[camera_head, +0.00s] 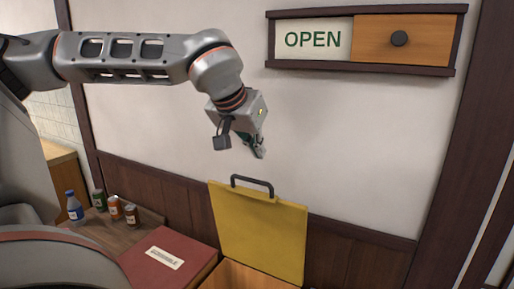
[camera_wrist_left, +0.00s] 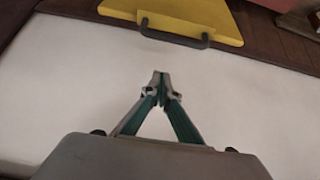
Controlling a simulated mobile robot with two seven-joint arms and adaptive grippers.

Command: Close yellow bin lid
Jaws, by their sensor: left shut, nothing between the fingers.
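The yellow bin lid (camera_head: 260,232) stands raised and open, near upright, at the bottom centre of the head view. A dark handle (camera_head: 252,181) sits on its top edge. The lid (camera_wrist_left: 190,12) and its handle (camera_wrist_left: 174,38) also show at the top of the left wrist view. The wooden bin (camera_head: 250,276) shows only in part below the lid. My left gripper (camera_head: 260,152) is above the handle, apart from it, in front of the white wall. Its fingertips (camera_wrist_left: 159,78) are together with nothing between them. My right gripper is not in view.
A red box (camera_head: 165,258) with a white label is left of the bin. Several small bottles, one of them blue (camera_head: 74,207), stand on a wooden surface. An OPEN sign (camera_head: 313,40) with a sliding wooden panel (camera_head: 428,38) hangs on the wall.

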